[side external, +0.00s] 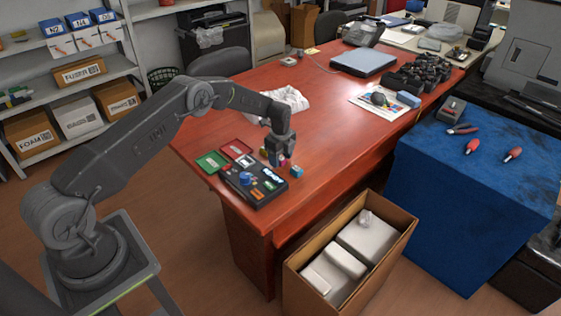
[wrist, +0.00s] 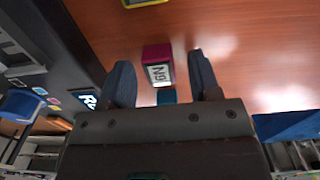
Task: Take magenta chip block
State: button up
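The magenta chip block (wrist: 157,54) is a small magenta block with a white label on the red table. In the wrist view it lies between and slightly beyond my gripper's fingertips, with gaps on both sides. My gripper (wrist: 161,70) is open and empty. In the side view my gripper (side external: 279,155) points down at the table, and the magenta block (side external: 281,161) shows only in small part below it. A teal block (wrist: 167,96) is partly hidden behind the gripper body; in the side view it (side external: 297,171) stands to the right. A yellow block (wrist: 145,2) is cut off at the top edge.
A black tray (side external: 253,188) with coloured parts lies left of the gripper, with a green tray (side external: 211,162) and a red tray (side external: 236,149) behind it. A white cloth (side external: 288,101) lies farther back. The table right of the blocks is clear.

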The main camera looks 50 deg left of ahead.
jog(key=c, duration=0.9)
jog(key=shift+r, duration=0.1)
